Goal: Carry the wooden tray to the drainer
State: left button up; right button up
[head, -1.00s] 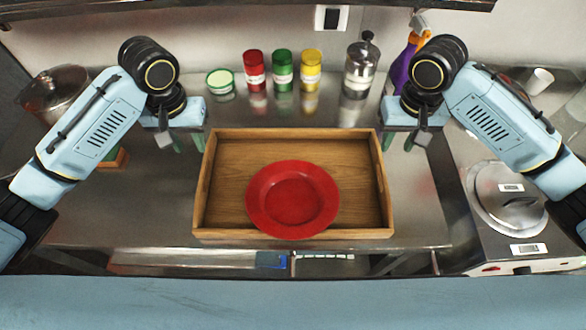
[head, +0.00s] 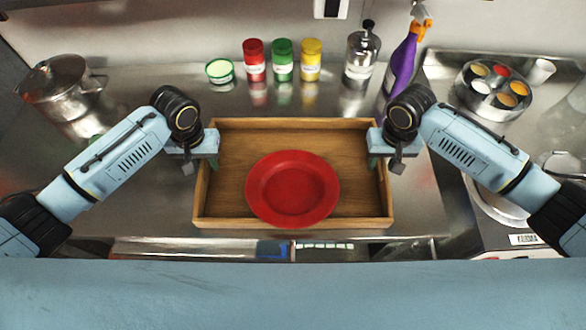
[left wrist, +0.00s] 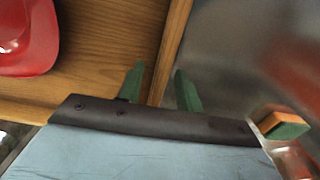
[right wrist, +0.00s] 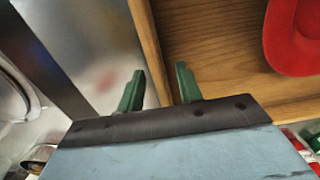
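The wooden tray (head: 225,215) lies flat on the steel counter, with a red plate (head: 292,188) inside it. My left gripper (head: 202,164) is at the tray's left wall. In the left wrist view its green fingers (left wrist: 158,88) are apart, one on each side of the wall (left wrist: 172,40), with gaps showing. My right gripper (head: 383,162) is at the tray's right wall. In the right wrist view its fingers (right wrist: 160,88) are also apart, on either side of the wall (right wrist: 146,35). I cannot make out a drainer in these views.
Behind the tray stand a green tub (head: 219,72), red (head: 254,60), green (head: 283,60) and yellow (head: 311,60) jars, a steel dispenser (head: 360,60) and a purple spray bottle (head: 402,65). A steel pot (head: 62,85) is left; a spice tin (head: 492,90) is right. A sponge (left wrist: 285,124) lies near my left gripper.

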pick_arm(q)
jog(key=shift+f, duration=0.7)
pick_arm(e)
jog(key=shift+f, duration=0.7)
pick_arm(q)
jog(key=shift+c, duration=0.2)
pick_arm(e)
jog(key=shift+c, duration=0.2)
pick_arm(q)
grip_shut()
pick_arm(e)
grip_shut()
pick_arm(q)
jog(key=shift+w+r, duration=0.1)
pick_arm(e)
jog(key=shift+r, duration=0.1)
